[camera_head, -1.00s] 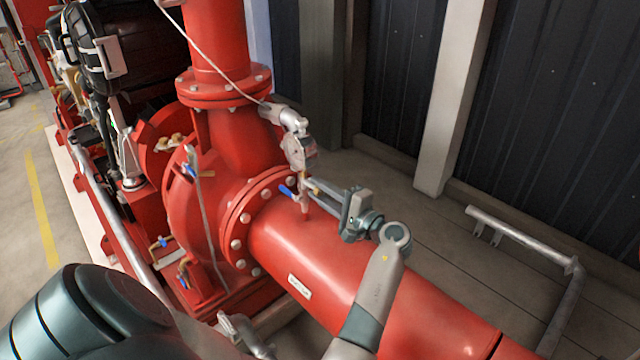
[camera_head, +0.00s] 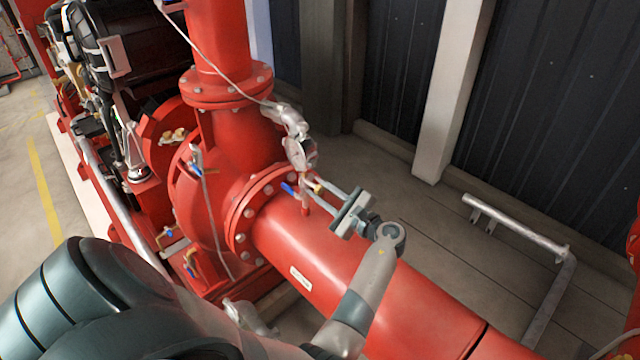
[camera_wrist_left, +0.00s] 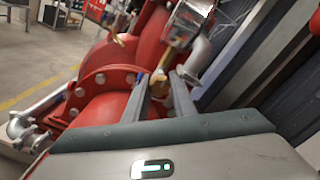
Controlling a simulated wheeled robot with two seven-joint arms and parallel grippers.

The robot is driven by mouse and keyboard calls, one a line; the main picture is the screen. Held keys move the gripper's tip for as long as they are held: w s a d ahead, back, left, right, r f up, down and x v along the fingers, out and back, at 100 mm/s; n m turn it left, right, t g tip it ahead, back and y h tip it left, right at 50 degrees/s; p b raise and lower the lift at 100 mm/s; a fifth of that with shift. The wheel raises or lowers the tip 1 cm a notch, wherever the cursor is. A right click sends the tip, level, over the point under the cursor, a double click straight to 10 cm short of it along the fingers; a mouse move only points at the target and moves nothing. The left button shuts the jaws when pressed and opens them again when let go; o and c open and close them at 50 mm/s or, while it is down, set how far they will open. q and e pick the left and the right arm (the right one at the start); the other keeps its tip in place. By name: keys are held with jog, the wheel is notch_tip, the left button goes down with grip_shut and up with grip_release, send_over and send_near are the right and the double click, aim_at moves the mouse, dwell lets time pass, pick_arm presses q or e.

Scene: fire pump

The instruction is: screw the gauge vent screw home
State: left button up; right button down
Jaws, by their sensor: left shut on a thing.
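The gauge vent screw (camera_head: 318,188) is a small brass piece at the valve below the gauge (camera_head: 301,152), above the red pipe. My left gripper (camera_head: 317,187) reaches it from the right, with its two long fingers shut on it. My right gripper is not in view.
A blue valve lever (camera_head: 289,188) sits just left of the fingertips. The large red pipe (camera_head: 350,270) runs below my gripper, and the flanged pump body (camera_head: 225,195) stands to the left. The floor at right is open up to a low metal pipe rail (camera_head: 515,232).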

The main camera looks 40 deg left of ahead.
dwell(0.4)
pick_arm(q)
jog(key=o, duration=1.1)
jog(key=shift+c, duration=0.2)
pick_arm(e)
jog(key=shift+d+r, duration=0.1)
